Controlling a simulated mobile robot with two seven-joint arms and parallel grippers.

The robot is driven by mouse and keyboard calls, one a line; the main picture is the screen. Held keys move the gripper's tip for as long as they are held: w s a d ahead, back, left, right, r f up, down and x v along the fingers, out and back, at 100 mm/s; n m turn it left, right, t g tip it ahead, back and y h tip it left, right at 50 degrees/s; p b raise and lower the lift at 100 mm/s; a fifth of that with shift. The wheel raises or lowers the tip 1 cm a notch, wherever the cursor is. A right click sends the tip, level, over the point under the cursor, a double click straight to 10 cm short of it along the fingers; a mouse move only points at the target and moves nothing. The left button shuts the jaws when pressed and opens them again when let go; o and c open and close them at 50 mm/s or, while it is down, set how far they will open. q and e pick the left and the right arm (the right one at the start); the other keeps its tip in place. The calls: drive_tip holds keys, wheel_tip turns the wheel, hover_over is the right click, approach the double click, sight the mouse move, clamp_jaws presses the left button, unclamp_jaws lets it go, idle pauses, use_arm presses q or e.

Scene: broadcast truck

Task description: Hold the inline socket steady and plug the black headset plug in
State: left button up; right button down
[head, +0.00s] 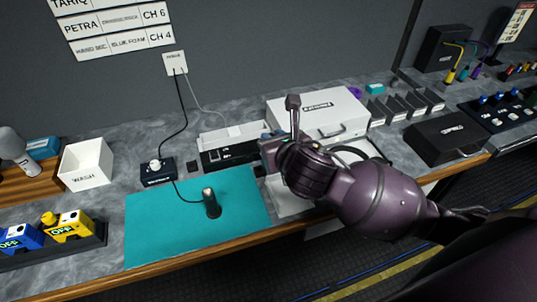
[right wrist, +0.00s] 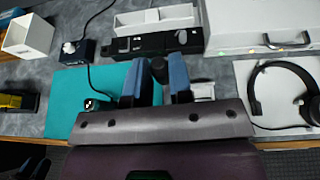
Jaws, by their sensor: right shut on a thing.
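The dark inline socket (head: 211,203) stands on the teal mat (head: 150,225), on a black cable from a small black box (head: 158,177). It also shows in the right wrist view (right wrist: 92,104), left of my fingers. My right gripper (head: 270,152) is beyond and to the right of the socket, apart from it. In the right wrist view its blue fingers (right wrist: 157,80) are shut on a black cylindrical piece, which looks like the headset plug (right wrist: 158,68). The headset (right wrist: 285,92) lies on a white tray at the right. My left gripper is not in view.
A black device (right wrist: 150,43) and a white open box (head: 236,134) stand behind the mat. A white case (head: 320,112) is at the back right, and a white bin (head: 86,165) is at the left. The mat around the socket is clear.

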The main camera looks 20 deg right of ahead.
drive_tip(key=a+r+n+y+p, duration=0.2)
drive_tip(key=a+r+p, duration=0.15)
drive_tip(key=a, duration=1.15)
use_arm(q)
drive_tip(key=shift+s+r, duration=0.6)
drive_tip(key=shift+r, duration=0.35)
use_arm(e)
drive_tip(key=shift+y, duration=0.3)
drive_tip(key=shift+s+a+f, duration=0.2)
drive_tip(key=shift+s+f, duration=0.1)
drive_tip(key=shift+f, duration=0.45)
drive_tip(key=shift+s+a+f, duration=0.2)
drive_tip(key=shift+s+f, duration=0.05)
drive_tip(key=shift+f, duration=0.45)
drive_tip(key=shift+s+a+f, duration=0.2)
drive_tip(key=shift+s+f, duration=0.1)
drive_tip(key=shift+f, duration=0.45)
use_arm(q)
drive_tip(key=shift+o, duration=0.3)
